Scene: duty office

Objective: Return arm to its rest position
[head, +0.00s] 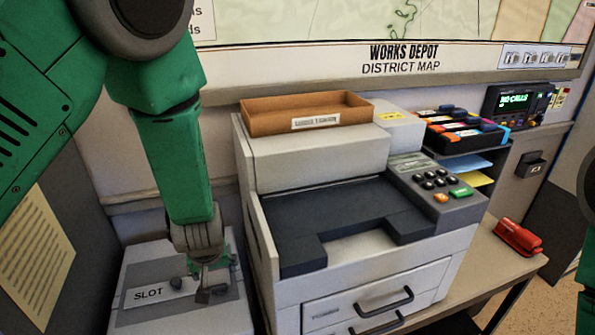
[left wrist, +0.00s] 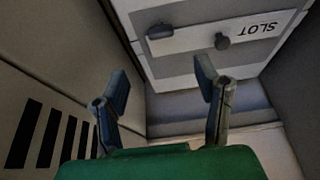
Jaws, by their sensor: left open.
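My left arm, green, comes in from the left in the head view and hangs down. Its left gripper (head: 212,292) is in front of a grey box labelled SLOT (head: 130,318), left of the printer. In the left wrist view the gripper (left wrist: 162,85) has its two fingers spread with nothing between them. The SLOT box (left wrist: 180,68) with its label and dark knobs is beyond the fingertips there. A small green part of my right arm shows at the right edge of the head view; its gripper is out of frame.
A large printer (head: 340,225) stands close to the right of my left gripper. An orange-brown tray (head: 262,120) sits on top of it. A red stapler-like object (head: 517,238) lies on the table at right.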

